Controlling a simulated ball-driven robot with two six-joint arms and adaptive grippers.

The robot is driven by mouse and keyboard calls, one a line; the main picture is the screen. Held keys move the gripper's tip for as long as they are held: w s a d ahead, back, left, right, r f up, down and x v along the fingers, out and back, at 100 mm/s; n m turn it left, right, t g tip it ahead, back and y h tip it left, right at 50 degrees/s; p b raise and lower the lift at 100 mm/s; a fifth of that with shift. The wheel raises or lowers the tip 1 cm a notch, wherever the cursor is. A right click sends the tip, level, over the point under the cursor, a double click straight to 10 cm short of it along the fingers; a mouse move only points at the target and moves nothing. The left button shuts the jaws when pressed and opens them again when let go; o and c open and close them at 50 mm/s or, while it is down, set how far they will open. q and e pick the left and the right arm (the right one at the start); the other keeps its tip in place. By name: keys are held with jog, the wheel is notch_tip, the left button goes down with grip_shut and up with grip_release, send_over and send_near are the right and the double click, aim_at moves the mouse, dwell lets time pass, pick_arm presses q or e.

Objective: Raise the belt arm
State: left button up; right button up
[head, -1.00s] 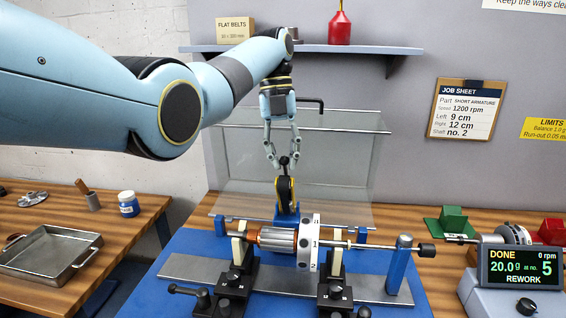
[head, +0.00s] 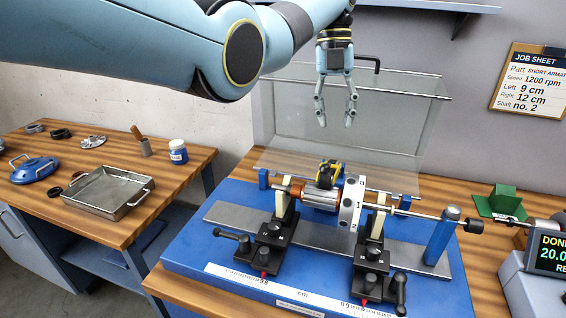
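The belt arm (head: 328,171), black and yellow on a blue base, shows low behind the rotor. It looks folded over rather than upright; its lower part is hidden by the rotor. The rotor (head: 321,193), with a copper winding and a white numbered disc (head: 352,203), lies across two black supports on the blue balancing bed (head: 215,256). My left gripper (head: 336,122) hangs fingers down above the belt arm. Its fingers are apart with nothing between them, and it is clear of the belt arm. My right gripper is not in view.
A clear guard (head: 345,120) stands behind the rotor. A blue post (head: 441,237) and a display (head: 551,250) are at the right. A metal tray (head: 108,192) and a blue jar (head: 178,152) stand on the left bench. A shelf (head: 400,5) is above.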

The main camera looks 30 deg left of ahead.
aim_at(324, 166)
pick_arm(q)
jog(key=shift+s, duration=0.1)
jog(key=s+f+t, duration=0.2)
jog(key=s+d+f+t+y+p, duration=0.1)
jog(key=s+f+t, duration=0.1)
jog(key=s, duration=0.1)
jog(key=s+d+f+t+p, duration=0.1)
jog(key=s+f+t, duration=0.1)
jog(key=s, duration=0.1)
jog(key=shift+s+d+f+y, duration=0.15)
jog(key=shift+d+f+y, duration=0.05)
jog(key=shift+f+y, duration=0.2)
jog(key=b+v, duration=0.2)
jog(key=v, duration=0.8)
jog(key=s+a+f+n+b, duration=0.1)
jog(key=s+a+f+n, duration=0.1)
jog(key=s+f+n, duration=0.4)
jog(key=s+a+f+n+y+b, duration=0.1)
jog(key=s+a+f+n, duration=0.1)
jog(key=s+f+n, duration=0.5)
notch_tip(324, 166, down, 9)
jog(key=n, duration=0.6)
jog(key=shift+a+b, duration=0.2)
jog(key=shift+b, duration=0.15)
jog(key=shift+s+r, duration=0.15)
